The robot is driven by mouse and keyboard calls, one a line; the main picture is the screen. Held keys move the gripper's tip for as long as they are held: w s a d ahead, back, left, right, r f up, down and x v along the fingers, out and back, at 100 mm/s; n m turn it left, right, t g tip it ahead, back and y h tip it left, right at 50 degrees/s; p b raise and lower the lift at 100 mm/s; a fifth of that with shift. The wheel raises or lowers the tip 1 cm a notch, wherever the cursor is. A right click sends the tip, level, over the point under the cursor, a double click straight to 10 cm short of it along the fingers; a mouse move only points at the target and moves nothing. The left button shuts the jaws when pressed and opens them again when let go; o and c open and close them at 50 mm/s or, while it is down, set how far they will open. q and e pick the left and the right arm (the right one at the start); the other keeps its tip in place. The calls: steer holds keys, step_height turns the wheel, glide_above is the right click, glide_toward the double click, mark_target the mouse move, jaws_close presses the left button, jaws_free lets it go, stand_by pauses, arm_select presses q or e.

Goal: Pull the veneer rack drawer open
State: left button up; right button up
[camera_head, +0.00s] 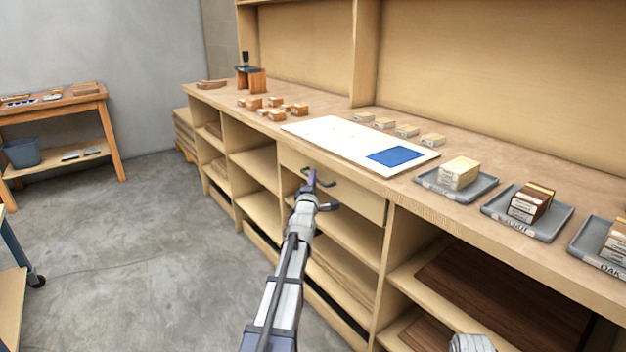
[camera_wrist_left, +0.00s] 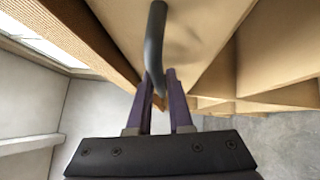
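The veneer rack drawer (camera_head: 345,193) is a pale wood front under the bench top, below the white sheet. It looks shut, flush with the bench front. Its dark curved handle (camera_head: 323,183) is partly hidden by my left gripper (camera_head: 309,180). In the left wrist view the handle (camera_wrist_left: 154,45) runs down between the two purple fingers of my left gripper (camera_wrist_left: 160,78). The fingers stand apart on either side of it, with a thin gap visible on the right.
The bench top holds a white sheet with a blue patch (camera_head: 396,156), small wood blocks (camera_head: 272,104) and grey trays (camera_head: 456,183) of samples. Open shelves (camera_head: 340,235) lie below the drawer.

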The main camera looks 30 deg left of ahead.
arm_select(q)
jaws_close()
stand_by(1.0)
